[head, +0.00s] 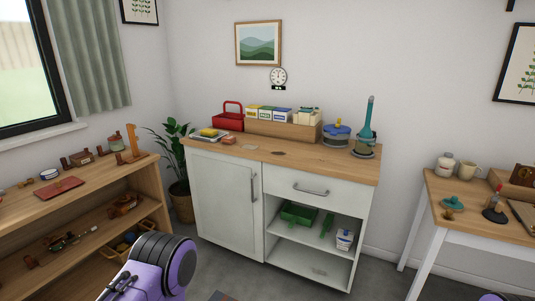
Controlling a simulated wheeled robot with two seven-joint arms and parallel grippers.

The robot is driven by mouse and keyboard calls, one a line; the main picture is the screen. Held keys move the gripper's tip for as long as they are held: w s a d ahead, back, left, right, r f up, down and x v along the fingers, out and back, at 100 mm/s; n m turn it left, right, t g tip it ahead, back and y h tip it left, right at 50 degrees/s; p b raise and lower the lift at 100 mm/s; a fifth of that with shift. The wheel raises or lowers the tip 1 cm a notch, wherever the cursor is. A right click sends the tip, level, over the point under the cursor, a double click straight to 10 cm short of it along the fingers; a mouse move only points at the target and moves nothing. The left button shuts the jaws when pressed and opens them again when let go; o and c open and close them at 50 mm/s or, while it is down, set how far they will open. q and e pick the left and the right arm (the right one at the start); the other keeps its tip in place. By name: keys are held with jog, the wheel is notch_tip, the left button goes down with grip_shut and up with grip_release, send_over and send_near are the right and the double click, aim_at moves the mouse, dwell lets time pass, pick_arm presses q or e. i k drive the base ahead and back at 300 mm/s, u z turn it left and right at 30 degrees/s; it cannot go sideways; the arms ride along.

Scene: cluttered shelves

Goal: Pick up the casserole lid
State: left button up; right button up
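A round blue pot-like thing with a lid-like top and a small yellow knob (337,131) stands on the wooden top of the white cabinet, right of the wooden box. A low teal thing with a knob-like middle (452,203) lies on the right table. Either could be the casserole lid; they are too small to tell. My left gripper is out of view; only a purple and black part of my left arm shows at the bottom left. My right gripper is out of view too; a sliver of purple shows at the bottom right.
The white cabinet (222,205) has a closed door, a drawer and open shelves. A tall teal tool (367,122) stands right of the blue pot. A red caddy (229,119) is at the left. A wooden shelf (150,178) is left; a jar (445,163) stands on the right table.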

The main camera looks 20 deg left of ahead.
aim_at(59, 186)
jog(key=u, duration=0.35)
jog(key=i, duration=1.1)
jog(key=u, duration=1.65)
jog(key=i, duration=0.95)
jog(key=u, duration=0.75)
